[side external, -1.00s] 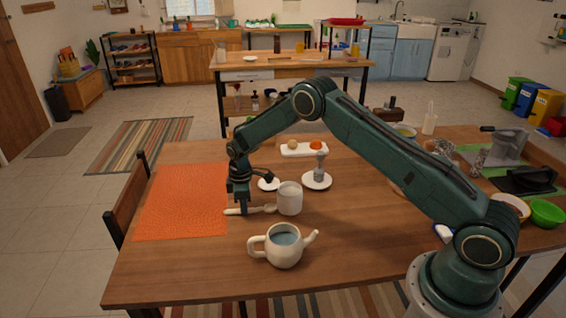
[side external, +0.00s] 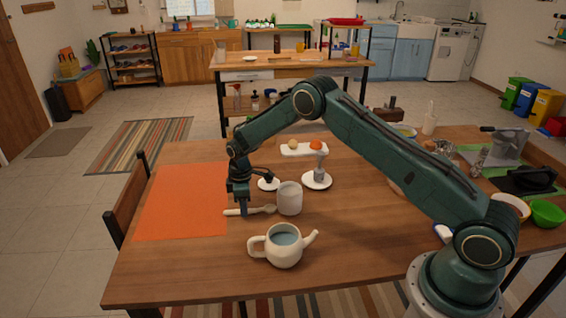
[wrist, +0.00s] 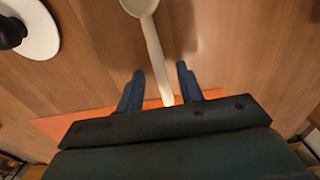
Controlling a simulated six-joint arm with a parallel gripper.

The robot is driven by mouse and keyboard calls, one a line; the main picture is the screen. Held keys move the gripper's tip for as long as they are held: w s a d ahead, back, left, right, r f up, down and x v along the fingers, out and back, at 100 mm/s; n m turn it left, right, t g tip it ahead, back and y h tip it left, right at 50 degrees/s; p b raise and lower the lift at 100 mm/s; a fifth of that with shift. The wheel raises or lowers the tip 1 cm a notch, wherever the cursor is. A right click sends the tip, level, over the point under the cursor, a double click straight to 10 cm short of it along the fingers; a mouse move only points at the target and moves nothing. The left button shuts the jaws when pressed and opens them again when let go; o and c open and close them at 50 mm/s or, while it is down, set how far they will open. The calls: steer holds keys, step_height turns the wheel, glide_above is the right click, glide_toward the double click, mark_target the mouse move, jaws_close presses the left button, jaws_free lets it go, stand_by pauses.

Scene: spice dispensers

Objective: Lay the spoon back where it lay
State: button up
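The spoon (side external: 262,209), pale and long-handled, appears to lie flat on the wooden table, its handle end at the edge of the orange mat and its bowl toward the white cup. My gripper (side external: 244,212) points down over the handle. In the wrist view the spoon (wrist: 154,50) runs between the two blue fingertips of my gripper (wrist: 161,78). There is a gap on both sides of the handle, so the fingers are open around it and not gripping.
A white cup (side external: 289,199) stands right beside the spoon's bowl. A teapot (side external: 284,245) stands in front. A small white saucer (side external: 268,184) with a dark object is behind. The orange mat (side external: 180,205) is bare, to the left.

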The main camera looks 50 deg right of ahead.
step_height(320, 180, up, 12)
stand_by(0.6)
stand_by(0.5)
steer(key=s+a+r+m+t, duration=0.1)
steer(key=s+r+m, duration=0.1)
steer(key=s+r, duration=0.75)
steer(key=s+a+r+m+t, duration=0.1)
steer(key=s+r+m+t, duration=0.1)
steer(key=s+r, duration=0.8)
steer(key=s+r+m+t, duration=0.1)
steer(key=s+r+m, duration=0.1)
steer(key=s, duration=0.8)
steer(key=s+a+r+m+t, duration=0.1)
steer(key=s+r+m, duration=0.1)
steer(key=s, duration=0.9)
steer(key=shift+a+m+t, duration=0.15)
steer(key=shift+m+t, duration=0.15)
steer(key=shift+m, duration=0.2)
